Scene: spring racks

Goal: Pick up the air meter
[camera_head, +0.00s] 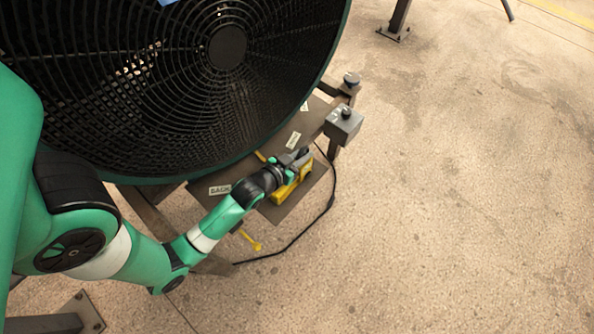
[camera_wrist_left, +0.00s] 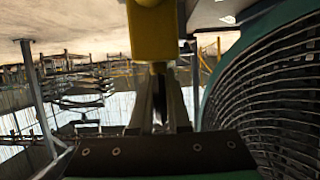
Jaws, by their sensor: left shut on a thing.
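The yellow air meter (camera_head: 287,193) is at the front edge of the brown stand, below the big fan, partly covered by my gripper. My left gripper (camera_head: 298,164) reaches across from the left and is shut on the air meter. In the left wrist view the yellow body of the meter (camera_wrist_left: 153,34) shows at the top centre, at the tips of the closed fingers (camera_wrist_left: 158,72). I cannot tell whether the meter still touches the stand. My right gripper is not in view.
A large black fan (camera_head: 228,48) with a green rim stands right behind the meter. A grey box with a knob (camera_head: 343,124) is on the stand's right corner. A black cable (camera_head: 318,218) loops beside the stand. Open concrete floor (camera_head: 450,200) lies to the right.

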